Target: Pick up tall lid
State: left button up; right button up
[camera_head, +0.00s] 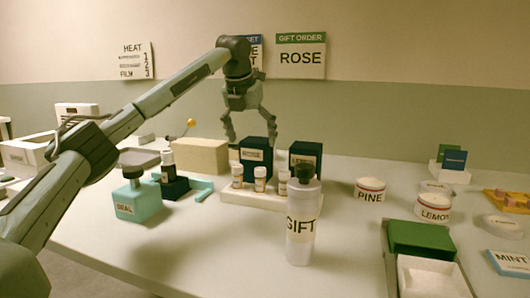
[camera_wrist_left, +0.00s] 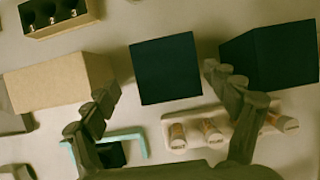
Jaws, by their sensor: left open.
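A tall dark blue-green box with a pale label (camera_head: 256,156), the likely tall lid, stands behind the white bottle rack (camera_head: 250,202). In the left wrist view its dark square top (camera_wrist_left: 166,68) lies between my fingers. A similar dark box (camera_head: 306,152) stands just right of it and also shows in the wrist view (camera_wrist_left: 268,54). My left gripper (camera_head: 250,138) points down over the first box, open and empty. In the wrist view, the left gripper's fingers (camera_wrist_left: 160,88) are spread to either side of that box. Whether they touch it is unclear.
A tan block (camera_head: 201,156) stands left of the boxes. In front are small bottles (camera_head: 260,178) in the rack, a GIFT bottle (camera_head: 303,222) and a teal SEAL block (camera_head: 137,203). PINE (camera_head: 370,189) and LEMON (camera_head: 433,207) tubs stand right.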

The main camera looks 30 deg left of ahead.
aim_at(259, 160)
pick_arm(q)
jog(key=shift+w+a, duration=0.1)
jog(key=shift+w, duration=0.15)
jog(key=shift+w+f, duration=0.15)
jog(key=shift+f, duration=0.05)
jog(key=x, duration=0.7)
jog(key=shift+s+d+f, duration=0.25)
jog(key=shift+d, duration=0.25)
jog(key=c, duration=1.1)
